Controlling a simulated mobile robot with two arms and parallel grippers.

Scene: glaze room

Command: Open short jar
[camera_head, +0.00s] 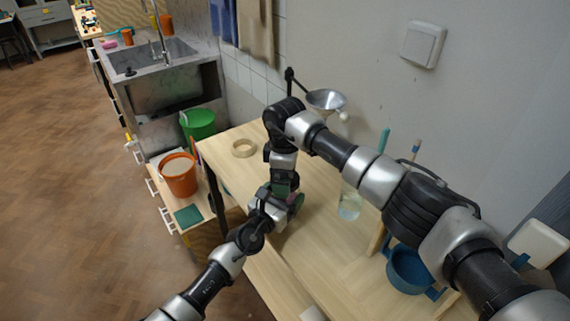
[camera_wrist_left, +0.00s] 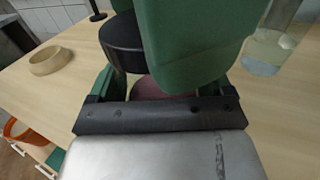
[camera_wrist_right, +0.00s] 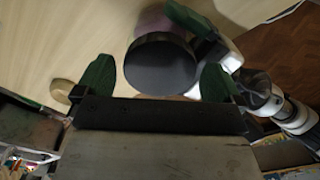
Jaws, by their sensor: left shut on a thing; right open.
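The short jar's mauve body (camera_wrist_left: 150,88) shows between the left gripper's fingers in the left wrist view, and also in the right wrist view (camera_wrist_right: 152,22). Its round black lid (camera_wrist_left: 121,42) is on top; it fills the middle of the right wrist view (camera_wrist_right: 160,65). My left gripper (camera_head: 284,210) is shut on the jar body from the side, over the table. My right gripper (camera_wrist_right: 156,78) points down over the jar; its green fingers are open on either side of the lid, with gaps visible. In the head view the arms and grippers mostly hide the jar.
The wooden table (camera_head: 330,255) carries a pale ring (camera_head: 243,148), a glass of clear liquid (camera_head: 349,203) and a blue pot (camera_head: 408,270). An orange bucket (camera_head: 179,177) and a green bucket (camera_head: 198,124) stand left of it. The table is bare around the ring.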

